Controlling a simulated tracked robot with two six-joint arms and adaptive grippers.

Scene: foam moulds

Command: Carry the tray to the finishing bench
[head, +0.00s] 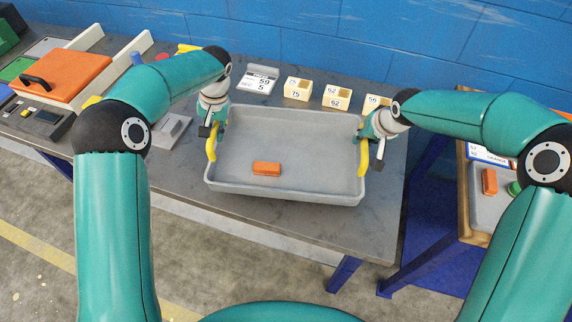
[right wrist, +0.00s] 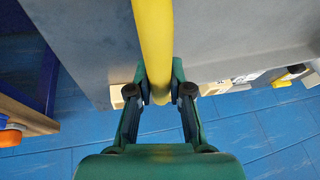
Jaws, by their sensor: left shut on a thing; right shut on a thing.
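The grey tray (head: 315,160) is at the front right of the dark grey table, with a yellow handle on each short side. One small orange block (head: 266,168) lies in it. My left gripper (head: 212,134) is shut on the left yellow handle (head: 211,146). My right gripper (head: 367,133) is shut on the right yellow handle (head: 363,158). In the right wrist view the yellow bar (right wrist: 153,45) runs between the fingers of my right gripper (right wrist: 160,95). I cannot tell whether the tray touches the tabletop.
A second bench (head: 464,205) with a wooden edge stands at the right, across a gap, holding an orange block (head: 489,181) and a green item. Cream numbered blocks (head: 298,89) and a card (head: 258,80) stand behind the tray. An orange lidded mould (head: 65,75) is at the left.

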